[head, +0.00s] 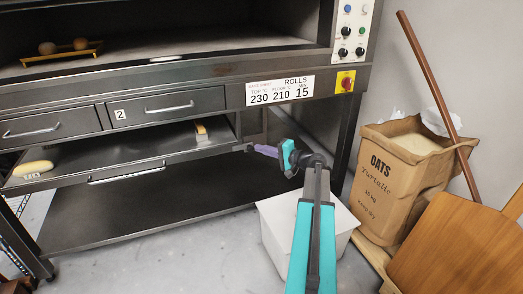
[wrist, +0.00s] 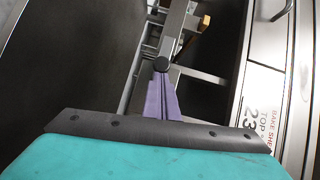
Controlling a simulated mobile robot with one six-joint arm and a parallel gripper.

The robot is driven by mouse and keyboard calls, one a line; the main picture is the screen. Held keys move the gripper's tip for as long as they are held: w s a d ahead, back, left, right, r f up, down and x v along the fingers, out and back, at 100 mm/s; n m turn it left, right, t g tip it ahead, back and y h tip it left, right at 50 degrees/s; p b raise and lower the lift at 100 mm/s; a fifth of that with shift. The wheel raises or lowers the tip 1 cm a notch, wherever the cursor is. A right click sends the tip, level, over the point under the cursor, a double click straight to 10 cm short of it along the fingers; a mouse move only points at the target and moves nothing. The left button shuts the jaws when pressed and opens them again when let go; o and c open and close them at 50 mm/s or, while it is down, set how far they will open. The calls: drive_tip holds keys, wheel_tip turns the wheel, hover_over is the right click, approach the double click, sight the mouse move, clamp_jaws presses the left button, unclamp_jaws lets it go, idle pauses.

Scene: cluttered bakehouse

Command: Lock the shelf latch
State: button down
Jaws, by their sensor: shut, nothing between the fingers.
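The pull-out shelf (head: 150,158) is under the drawers of the dark oven, with a bar handle on its front. A small dark round knob (wrist: 161,64), which looks like part of the shelf latch, is on a metal bar in the wrist view. In the head view it shows small and dark (head: 249,147) by the shelf's right front end. My gripper (head: 256,149) has purple fingers that are shut and empty. In the wrist view the fingertips (wrist: 162,77) are right at the knob; I cannot tell whether they touch it. The latch's position is unclear.
A bread loaf (head: 33,168) and a small wooden-looking piece (head: 200,129) lie on the shelf. A white bin (head: 280,235) stands below my arm. An oats sack (head: 390,190), a leaning pole (head: 425,70) and a wooden board (head: 440,245) crowd the right side.

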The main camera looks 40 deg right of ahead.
drive_tip(key=shift+w+a, duration=0.15)
drive_tip(key=shift+a, duration=0.1)
drive_tip(key=s+d+r+p, duration=0.1)
drive_tip(key=s+d, duration=0.2)
drive_tip(key=s, duration=0.3)
drive_tip(key=s+d+p, duration=0.2)
drive_tip(key=s+d, duration=0.1)
drive_tip(key=s, duration=0.3)
drive_tip(key=shift+r, duration=0.35)
